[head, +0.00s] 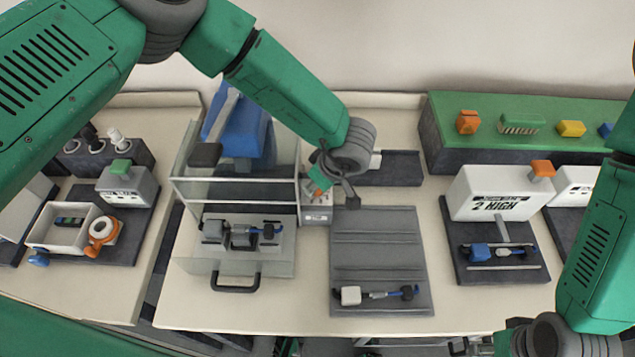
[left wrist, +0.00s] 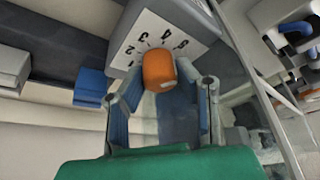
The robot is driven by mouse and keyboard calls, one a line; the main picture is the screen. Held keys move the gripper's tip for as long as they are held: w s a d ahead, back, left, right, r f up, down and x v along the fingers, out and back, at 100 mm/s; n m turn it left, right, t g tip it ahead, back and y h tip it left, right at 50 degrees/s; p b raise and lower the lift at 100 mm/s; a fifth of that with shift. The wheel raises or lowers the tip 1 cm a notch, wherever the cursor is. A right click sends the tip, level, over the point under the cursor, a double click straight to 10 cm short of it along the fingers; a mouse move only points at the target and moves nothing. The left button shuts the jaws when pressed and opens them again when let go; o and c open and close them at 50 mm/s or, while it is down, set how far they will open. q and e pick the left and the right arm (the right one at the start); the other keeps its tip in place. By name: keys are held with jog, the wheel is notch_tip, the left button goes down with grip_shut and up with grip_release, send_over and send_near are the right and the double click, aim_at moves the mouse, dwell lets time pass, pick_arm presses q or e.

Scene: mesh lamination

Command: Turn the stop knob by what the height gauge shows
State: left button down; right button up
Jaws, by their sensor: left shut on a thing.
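The orange stop knob (left wrist: 159,70) sits on a white dial face (left wrist: 145,38) with black numerals, of which 2, 3 and 4 can be read. My left gripper (left wrist: 160,98) has a finger on each side of the knob and is shut on it. In the head view my left gripper (head: 331,188) reaches down to the small stop box (head: 317,217) beside the clear-walled press; the knob is mostly hidden there. The height gauge (head: 497,203) at right is a white box reading "2 HIGH", with an orange button. My right gripper (head: 480,346) is partly cut off at the bottom edge; its jaw state is unclear.
The press (head: 235,230) with clear walls and a blue head stands close left of my left gripper. A grey ribbed mat (head: 378,245) holds a small part. A green-topped shelf (head: 540,105) carries coloured blocks. A white tray (head: 45,235) stands far left.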

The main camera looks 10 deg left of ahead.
pick_arm(q)
jog(key=c, duration=1.5)
grip_release()
jog(key=shift+c, duration=0.2)
jog(key=shift+o, duration=0.2)
jog(key=shift+w+f, duration=0.1)
jog(key=shift+w, duration=0.05)
jog(key=shift+r, duration=0.2)
jog(key=v, duration=1.1)
jog(key=shift+d, duration=0.2)
jog(key=shift+r, duration=0.15)
